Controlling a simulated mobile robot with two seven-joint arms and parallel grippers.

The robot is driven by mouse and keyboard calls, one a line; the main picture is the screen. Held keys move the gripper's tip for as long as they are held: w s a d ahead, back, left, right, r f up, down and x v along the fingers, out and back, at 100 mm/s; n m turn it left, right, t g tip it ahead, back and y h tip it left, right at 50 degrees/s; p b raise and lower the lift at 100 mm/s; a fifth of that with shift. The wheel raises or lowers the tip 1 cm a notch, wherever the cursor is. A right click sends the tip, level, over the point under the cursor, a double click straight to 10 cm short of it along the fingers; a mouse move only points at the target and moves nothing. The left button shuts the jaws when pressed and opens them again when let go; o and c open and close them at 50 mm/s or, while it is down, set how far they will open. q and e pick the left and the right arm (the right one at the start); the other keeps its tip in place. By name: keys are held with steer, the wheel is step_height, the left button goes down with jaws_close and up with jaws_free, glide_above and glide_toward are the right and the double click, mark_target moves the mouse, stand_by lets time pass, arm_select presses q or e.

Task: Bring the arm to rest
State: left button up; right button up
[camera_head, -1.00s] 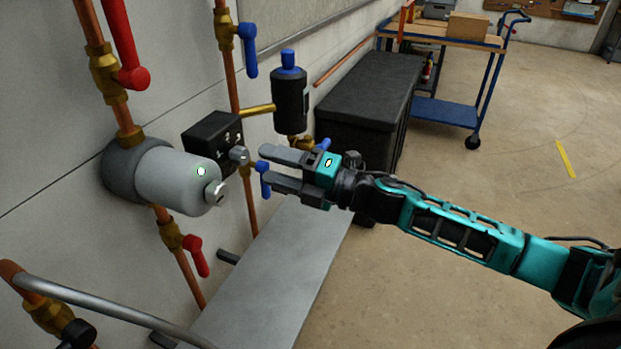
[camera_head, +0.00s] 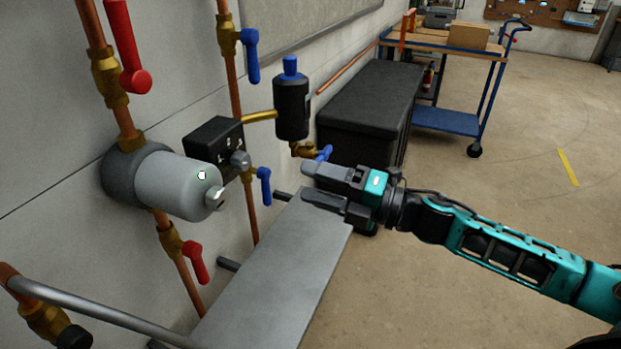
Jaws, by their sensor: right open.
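My right gripper (camera_head: 306,182) is open, with nothing between its fingers. It is above the far end of the grey metal shelf (camera_head: 268,275), pointing left toward the wall. My right arm comes in from the right edge. The grey pump cylinder (camera_head: 180,184) and the black box with a knob (camera_head: 215,147) are on the pipes to the left of the gripper, apart from it. My left gripper is not in view.
Copper pipes with red valve levers (camera_head: 196,262) and blue valve levers (camera_head: 263,186) run along the wall. A black bottle-like unit (camera_head: 291,106) hangs there. Behind are a black chest (camera_head: 370,105) and a blue trolley (camera_head: 447,118). The floor at right is clear.

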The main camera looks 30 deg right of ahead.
steer(key=s+a+f+m+g+h, duration=0.1)
steer(key=s+a+f+m+h, duration=0.1)
steer(key=s+f+m, duration=0.3)
steer(key=s+a+f+m+g+h+p, duration=0.1)
steer(key=s+f+m+h, duration=0.3)
steer(key=f+m, duration=0.8)
steer(key=s+a+f+m+g+h, duration=0.1)
steer(key=s+a+f+m+h, duration=0.2)
steer(key=f+m, duration=0.5)
steer(key=s+h, duration=0.1)
steer(key=s, duration=0.1)
steer(key=shift+s+a+f+m+g+p, duration=0.3)
